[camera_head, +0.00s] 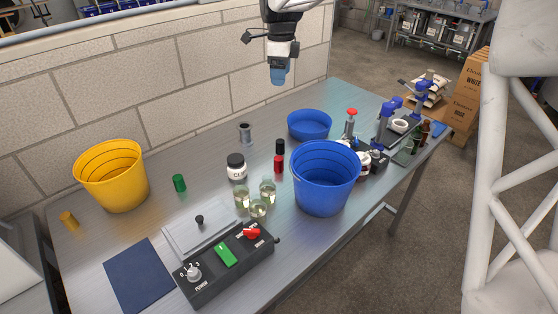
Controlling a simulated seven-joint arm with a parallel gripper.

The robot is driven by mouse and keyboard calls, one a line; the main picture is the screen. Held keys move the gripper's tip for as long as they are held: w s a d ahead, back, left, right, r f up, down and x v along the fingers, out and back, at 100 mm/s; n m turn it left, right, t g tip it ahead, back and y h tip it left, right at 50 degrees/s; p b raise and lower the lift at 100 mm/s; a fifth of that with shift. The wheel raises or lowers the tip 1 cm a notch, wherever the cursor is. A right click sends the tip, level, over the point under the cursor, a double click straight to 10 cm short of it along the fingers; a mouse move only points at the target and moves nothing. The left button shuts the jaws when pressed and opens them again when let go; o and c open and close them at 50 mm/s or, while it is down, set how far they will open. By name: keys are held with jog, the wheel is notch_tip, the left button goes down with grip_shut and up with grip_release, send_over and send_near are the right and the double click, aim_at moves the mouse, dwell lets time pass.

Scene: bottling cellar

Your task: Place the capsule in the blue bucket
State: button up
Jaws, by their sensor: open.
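The blue bucket (325,190) stands upright at the right-middle of the bench, and no object shows inside it. Small upright cylinders look like bottle capsules: a green one (179,183) at the left, a red one (279,165) left of the bucket, and a black one (280,147) just behind the red. I cannot tell which one the task names. My gripper (278,80) hangs above the back edge of the bench, apart from all of them. It is open and no object shows in it.
A yellow bucket (111,178), a yellow-brown cork-like piece (69,221), a blue basin (309,125), a white jar (236,167) and a grey metal cup (245,134) stand around. Several glasses (259,207) sit behind a black control box (228,266). Bottling tools crowd the right end.

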send_over(279, 158)
notch_tip(279, 158, down, 26)
jog(key=shift+r, duration=0.1)
jog(key=shift+f, duration=1.25)
jog(key=shift+f, duration=0.1)
jog(key=shift+f, duration=2.55)
jog(key=c, duration=0.7)
